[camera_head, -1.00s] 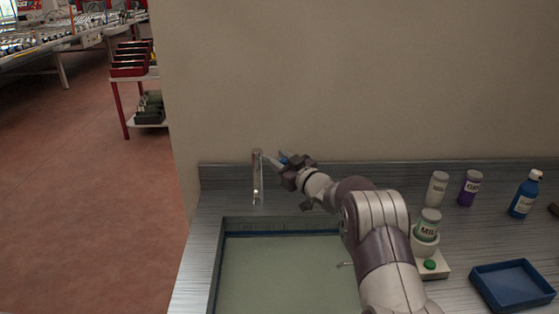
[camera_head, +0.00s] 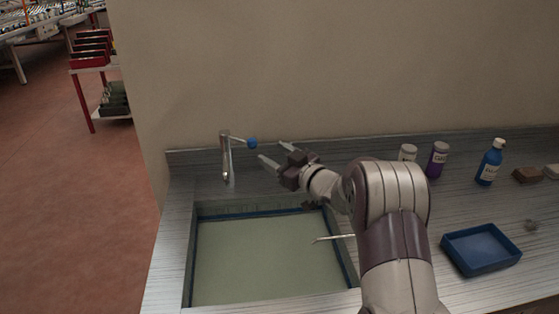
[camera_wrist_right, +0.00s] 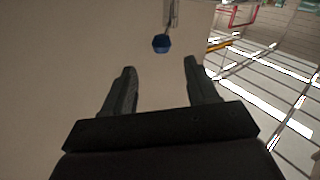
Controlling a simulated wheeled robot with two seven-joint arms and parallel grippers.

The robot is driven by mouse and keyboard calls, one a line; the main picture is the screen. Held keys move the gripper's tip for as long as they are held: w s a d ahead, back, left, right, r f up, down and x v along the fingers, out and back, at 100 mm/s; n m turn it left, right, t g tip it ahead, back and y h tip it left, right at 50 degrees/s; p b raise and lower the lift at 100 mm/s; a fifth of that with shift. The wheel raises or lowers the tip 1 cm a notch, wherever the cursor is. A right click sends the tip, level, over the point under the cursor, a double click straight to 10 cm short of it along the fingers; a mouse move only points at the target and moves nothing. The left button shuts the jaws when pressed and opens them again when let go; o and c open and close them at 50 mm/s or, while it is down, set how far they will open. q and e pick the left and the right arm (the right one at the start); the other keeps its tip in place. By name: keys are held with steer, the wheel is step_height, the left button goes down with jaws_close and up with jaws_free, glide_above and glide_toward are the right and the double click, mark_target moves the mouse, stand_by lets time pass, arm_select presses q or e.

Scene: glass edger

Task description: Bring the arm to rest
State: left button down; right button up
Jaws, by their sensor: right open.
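My right gripper (camera_head: 274,154) is open and empty, beside the faucet over the back edge of the sink in the head view. In the right wrist view its two fingers (camera_wrist_right: 158,85) stand apart with nothing between them. The faucet (camera_head: 226,158) has a lever with a blue knob (camera_head: 252,143), just left of and apart from the fingertips. The blue knob also shows ahead of the fingers in the right wrist view (camera_wrist_right: 161,43). My right arm covers part of the counter and the sink's right side. My left gripper is not in view.
The sink (camera_head: 265,262) lies below the gripper. To the right are a white-capped bottle (camera_head: 407,152), a purple bottle (camera_head: 437,160), a blue bottle (camera_head: 490,163), a blue tray (camera_head: 480,249) and a brown block (camera_head: 527,175). A wall (camera_head: 330,70) rises behind the counter.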

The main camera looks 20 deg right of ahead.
steer(key=shift+s+d, duration=0.25)
steer(key=shift+s, duration=0.4)
